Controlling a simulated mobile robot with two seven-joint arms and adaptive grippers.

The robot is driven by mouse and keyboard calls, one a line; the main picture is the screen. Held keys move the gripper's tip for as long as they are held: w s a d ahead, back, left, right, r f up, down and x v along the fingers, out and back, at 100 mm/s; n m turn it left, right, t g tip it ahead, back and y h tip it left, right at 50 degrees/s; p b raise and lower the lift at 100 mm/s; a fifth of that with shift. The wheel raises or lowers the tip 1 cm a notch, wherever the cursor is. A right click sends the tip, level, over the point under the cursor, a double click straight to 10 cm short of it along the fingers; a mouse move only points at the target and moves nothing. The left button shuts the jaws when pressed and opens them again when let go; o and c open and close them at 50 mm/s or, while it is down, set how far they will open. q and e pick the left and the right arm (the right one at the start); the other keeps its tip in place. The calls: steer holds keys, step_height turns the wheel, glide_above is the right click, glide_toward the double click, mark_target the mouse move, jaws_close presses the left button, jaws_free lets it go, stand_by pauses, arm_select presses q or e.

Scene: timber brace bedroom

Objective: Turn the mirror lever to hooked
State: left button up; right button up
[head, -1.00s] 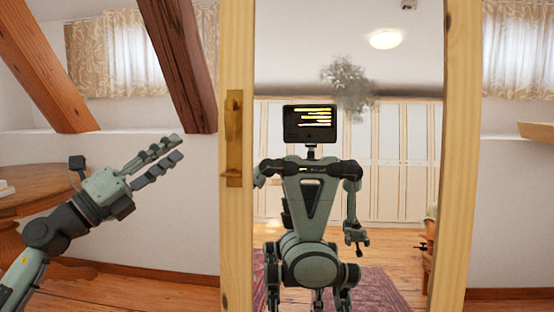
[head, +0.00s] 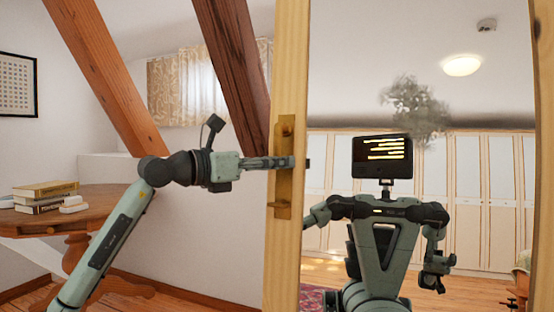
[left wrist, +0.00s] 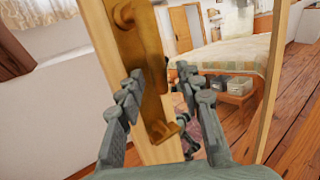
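The tall mirror (head: 455,225) has a pale wooden frame (head: 290,70). A brass lever plate (head: 284,190) sits on its left upright. In the left wrist view the brass piece (left wrist: 137,50) runs down the upright, with a small bent tab (left wrist: 166,130) at its lower end. My left gripper (head: 280,163) reaches in from the left and its fingers overlap the brass in the head view. In the left wrist view the gripper (left wrist: 160,85) is open, one finger each side of the brass and upright. I cannot tell whether the fingers touch. My right gripper shows only as a small reflection.
A round wooden table (head: 95,205) with books (head: 45,190) stands at the left. Slanted timber braces (head: 105,75) rise behind my left arm. The mirror reflects my own body, wardrobes and a bed (left wrist: 215,58). Wooden floor shows below.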

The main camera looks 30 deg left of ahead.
arm_select(q)
steer(key=shift+w+d, duration=0.1)
steer(key=shift+w, duration=0.1)
steer(key=shift+c, duration=0.5)
jaws_close()
